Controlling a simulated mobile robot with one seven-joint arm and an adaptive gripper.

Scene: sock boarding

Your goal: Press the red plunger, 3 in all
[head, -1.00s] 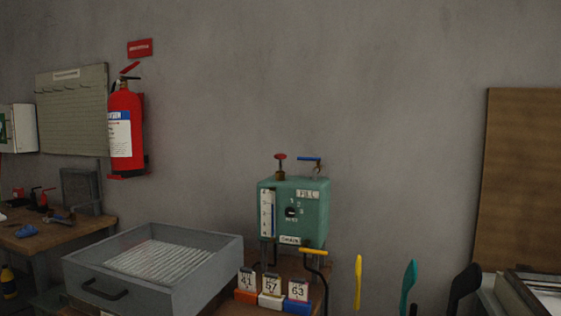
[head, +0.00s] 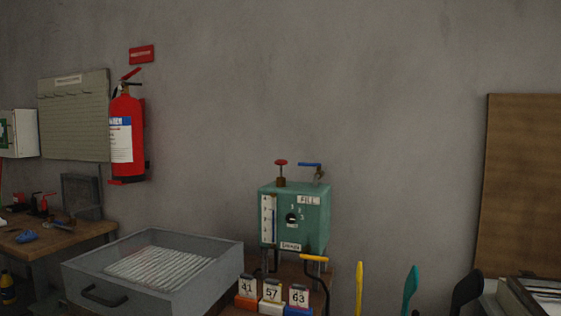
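The red plunger (head: 281,163) is a small round red knob on a short stem. It stands upright on the left part of the top of a green box-shaped machine (head: 318,225). A blue lever (head: 310,165) on a metal pipe stands to its right on the same top. The machine's front has a white level scale (head: 268,219), a small dark round window and labels. A yellow-orange handle (head: 314,258) sits at its lower right. My gripper is not in view, and nothing touches the plunger.
A grey tray (head: 80,268) stands left of the machine. Numbered cards 41, 57 and 63 (head: 299,295) stand in front. Yellow, teal (head: 411,290) and black upright shapes rise at the lower right. A fire extinguisher (head: 126,135) hangs on the wall. Space above the machine is clear.

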